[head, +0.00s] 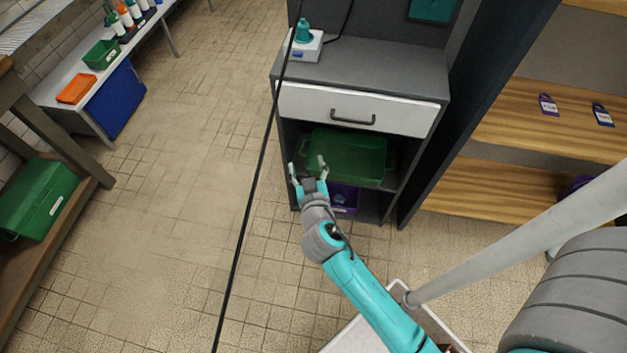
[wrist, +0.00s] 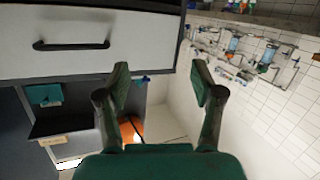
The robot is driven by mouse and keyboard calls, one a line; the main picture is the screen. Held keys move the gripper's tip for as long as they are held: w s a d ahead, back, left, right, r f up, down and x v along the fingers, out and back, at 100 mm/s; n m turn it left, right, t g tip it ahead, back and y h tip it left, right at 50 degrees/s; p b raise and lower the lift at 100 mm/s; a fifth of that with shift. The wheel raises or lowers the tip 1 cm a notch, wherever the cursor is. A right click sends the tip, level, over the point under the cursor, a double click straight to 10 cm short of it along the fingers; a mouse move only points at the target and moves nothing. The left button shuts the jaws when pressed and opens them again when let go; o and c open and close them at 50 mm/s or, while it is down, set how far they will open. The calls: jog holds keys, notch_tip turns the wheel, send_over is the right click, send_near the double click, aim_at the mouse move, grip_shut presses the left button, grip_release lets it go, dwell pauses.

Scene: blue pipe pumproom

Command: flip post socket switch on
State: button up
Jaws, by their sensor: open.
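I cannot make out a post socket switch for certain in either view. In the head view, a small white box (head: 304,47) with a blue patch on its front and a teal piece on top stands on the grey cabinet (head: 375,72); a black cord runs up from it. My gripper (head: 307,168) is open and empty, in front of the cabinet's left side, below the drawer (head: 355,109) and the white box. In the wrist view, my gripper's two fingers (wrist: 164,85) are spread apart with nothing between the tips; an orange item (wrist: 131,129) shows beyond them.
A green bin (head: 346,154) and a purple bin (head: 344,197) sit in the cabinet's open shelves. A thin black line (head: 258,176) crosses the head view. Wooden shelves (head: 540,115) stand right, a bench (head: 65,92) left. The tiled floor (head: 180,190) between is clear.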

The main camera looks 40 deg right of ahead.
jog(key=shift+s+a+f+n+y, duration=0.1)
jog(key=shift+s+a+f+y, duration=0.1)
jog(key=shift+s, duration=0.25)
jog(key=shift+s+a+f+n+y, duration=0.1)
jog(key=shift+s+a+f, duration=0.05)
jog(key=shift+s, duration=0.25)
jog(key=shift+s+a+f+n+y, duration=0.1)
jog(key=shift+s+a+f, duration=0.1)
jog(key=shift+s, duration=0.25)
jog(key=s+a+n+y, duration=0.2)
jog(key=s+a+y, duration=0.25)
jog(key=s, duration=0.75)
jog(key=s+a+n+y, duration=0.25)
jog(key=s+a, duration=0.25)
jog(key=s, duration=0.7)
jog(key=s+r+t, duration=0.1)
jog(key=s+r, duration=0.6)
jog(key=shift+s+a+r+m, duration=0.3)
jog(key=shift+s+a+m, duration=0.05)
jog(key=shift+a, duration=0.05)
